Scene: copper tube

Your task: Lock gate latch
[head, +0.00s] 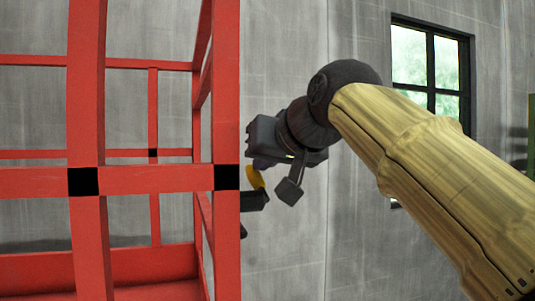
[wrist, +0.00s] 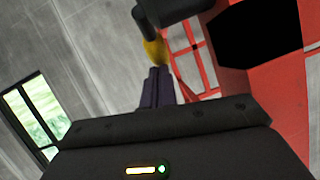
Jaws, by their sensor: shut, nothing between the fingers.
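The red gate frame (head: 226,120) stands at the left in the head view, with black bands at its joints. A black latch handle (head: 254,200) with a yellow part (head: 255,178) sits at the right side of the nearest red post. In the wrist view the black handle (wrist: 178,10) and yellow part (wrist: 154,51) are just beyond my fingertips. My gripper (wrist: 159,70) is shut and empty, its dark fingers pointing at the yellow part. I cannot tell whether they touch it. In the head view the fingers are mostly hidden behind the wrist.
A large black band (wrist: 258,38) on the red post is close at the upper right of the wrist view. A grey wall (head: 290,60) stands behind, with a dark-framed window (head: 432,70) to the right.

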